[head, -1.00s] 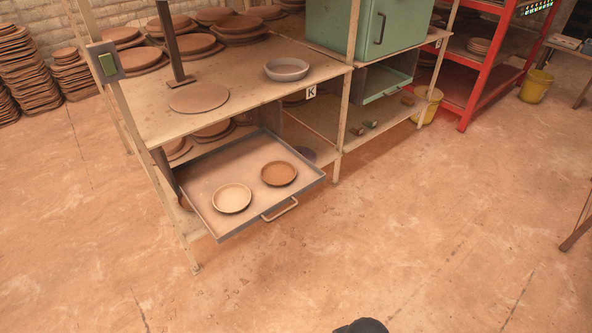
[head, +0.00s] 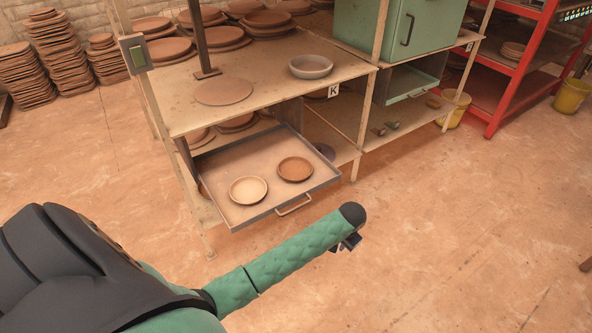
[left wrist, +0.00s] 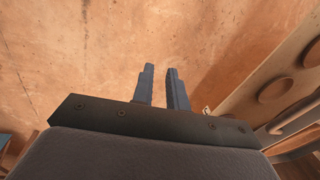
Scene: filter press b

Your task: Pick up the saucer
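Two small round saucers lie in a pulled-out grey tray drawer (head: 222,183) below the top shelf. One is a pale cream saucer (head: 248,190) at the left; the other is a brown saucer (head: 295,168) to its right. My left gripper (head: 349,243) hangs over the floor in front of the drawer, to the right of its handle, apart from both saucers. In the left wrist view, its two fingers (left wrist: 162,78) stand apart with nothing between them. Two round dishes in the drawer show at that view's right edge. My right gripper is not in view.
The drawer handle (head: 294,206) sticks out at the front. A grey bowl (head: 310,66) and a flat disc (head: 223,92) lie on the shelf above. A shelf post (head: 371,95) stands right of the drawer. The floor in front is clear.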

